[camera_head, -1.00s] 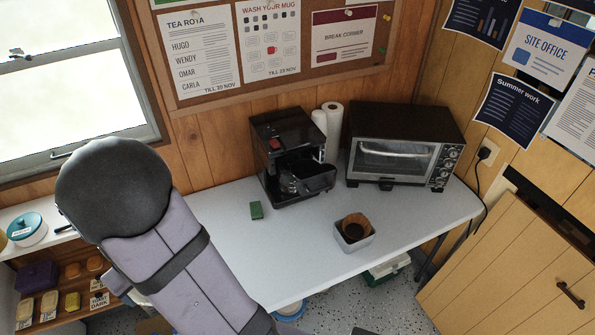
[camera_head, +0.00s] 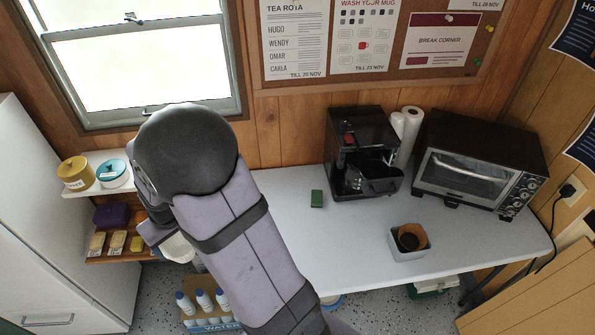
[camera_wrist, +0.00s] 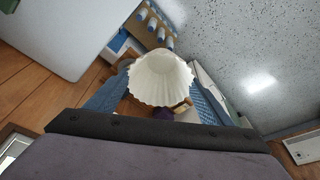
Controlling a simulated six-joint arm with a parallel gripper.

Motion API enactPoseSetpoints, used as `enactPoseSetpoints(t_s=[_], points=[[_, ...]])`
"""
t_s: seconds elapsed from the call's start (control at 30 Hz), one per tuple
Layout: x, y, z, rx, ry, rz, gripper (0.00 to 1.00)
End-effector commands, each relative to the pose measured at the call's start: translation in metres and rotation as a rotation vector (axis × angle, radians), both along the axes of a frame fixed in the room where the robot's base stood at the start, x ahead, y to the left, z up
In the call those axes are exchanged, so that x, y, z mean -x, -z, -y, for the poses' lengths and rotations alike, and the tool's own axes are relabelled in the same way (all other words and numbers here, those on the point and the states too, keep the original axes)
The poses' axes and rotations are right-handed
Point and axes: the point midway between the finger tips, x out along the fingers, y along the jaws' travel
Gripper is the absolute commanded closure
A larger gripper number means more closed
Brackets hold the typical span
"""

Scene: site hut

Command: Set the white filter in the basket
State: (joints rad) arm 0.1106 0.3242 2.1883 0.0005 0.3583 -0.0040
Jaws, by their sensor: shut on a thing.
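The white filter (camera_wrist: 160,82) is a fluted paper cup, held between the blue-grey fingers of my gripper (camera_wrist: 158,98) in the wrist view. In the head view it shows partly (camera_head: 180,248) below my gripper (camera_head: 163,232), largely hidden by my arm. My gripper is left of the table, in front of the low shelf. The black coffee maker (camera_head: 352,128) stands at the back of the table, with its black basket (camera_head: 380,183) jutting out at the front. I cannot see into the basket clearly.
A grey bin (camera_head: 409,254) holds a brown filter with dark grounds. A green block (camera_head: 317,198) lies left of the coffee maker. A toaster oven (camera_head: 480,160) and paper rolls (camera_head: 405,135) stand right. The shelf (camera_head: 92,187) carries tins.

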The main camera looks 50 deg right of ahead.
Motion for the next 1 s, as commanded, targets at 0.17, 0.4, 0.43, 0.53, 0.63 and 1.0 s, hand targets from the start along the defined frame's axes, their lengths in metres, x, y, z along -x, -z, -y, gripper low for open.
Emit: enactPoseSetpoints(t_s=[0.17, 0.4, 0.43, 0.53, 0.63, 1.0], points=[[-0.02, -0.004, 0.038, 0.0, 0.082, 0.002, 0.38], [-0.046, -0.015, 0.129, 0.001, 0.255, 0.003, 0.38], [-0.048, -0.017, 0.144, 0.002, 0.282, 0.004, 0.38], [-0.049, -0.024, 0.192, 0.002, 0.368, 0.003, 0.38], [-0.044, -0.032, 0.241, 0.002, 0.453, 0.002, 0.38], [0.025, -0.059, 0.406, 0.002, 0.758, 0.0, 0.38]])
